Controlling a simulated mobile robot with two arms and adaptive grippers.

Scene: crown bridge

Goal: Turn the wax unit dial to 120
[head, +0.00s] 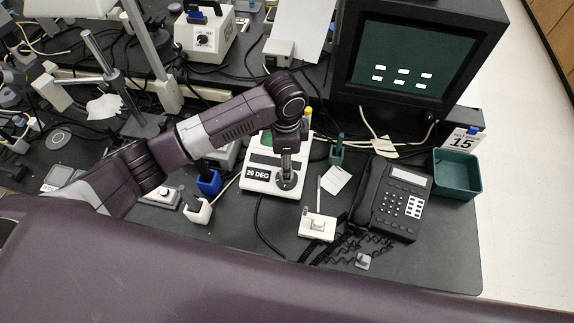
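A white unit (256,187) with a green round top part and a dark panel stands mid-table. Its front label (258,174) reads "20 DEG". I take it for the wax unit. My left gripper (287,176) points straight down over a dark round dial (287,183) at the unit's right front. The gripper tip covers most of the dial, so its marks and setting are hidden. I cannot tell whether the fingers are open, shut or gripping the dial. My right gripper is not in view.
A black telephone (392,198), a small white block (318,226) and a green tray (457,174) lie to the right. A monitor (405,60) stands behind. Another white unit with a knob (204,38) is at the back. Cables and blue and white holders crowd the left.

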